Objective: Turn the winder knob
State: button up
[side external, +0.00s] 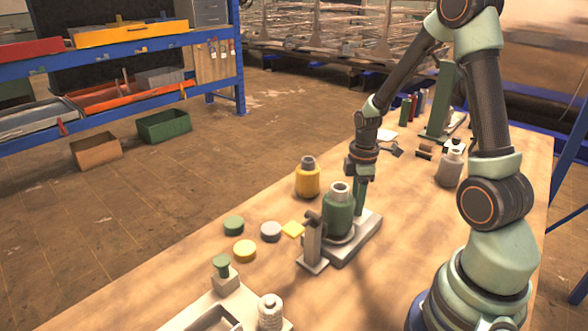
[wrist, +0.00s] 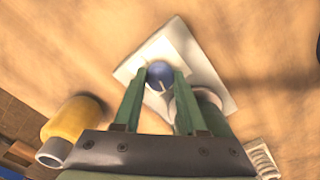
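In the wrist view, a round blue knob (wrist: 160,73) with a small pale piece at its lower edge sits over a whitish base plate (wrist: 205,72). My gripper (wrist: 164,69) points down at it with its two green fingers apart, one on each side of the knob. I cannot tell whether they touch it. In the side view my gripper (side external: 361,196) is low over the far part of the base plate (side external: 362,241), behind a green bottle (side external: 338,214). The knob is hidden there. The bottle also shows beside the right finger in the wrist view (wrist: 209,101).
A yellow bottle (side external: 307,180) stands close left of the plate. A grey upright bracket (side external: 312,246) stands at its near end. A grey bottle (side external: 449,170) stands right. Wooden tabletop between is bare.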

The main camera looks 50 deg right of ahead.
jog(key=shift+m, duration=0.3)
grip_shut()
jog(key=m, duration=0.3)
jog(key=shift+m, duration=0.4)
jog(key=m, duration=0.4)
jog(key=shift+m, duration=0.3)
jog(key=m, duration=2)
jog(key=shift+m, duration=0.4)
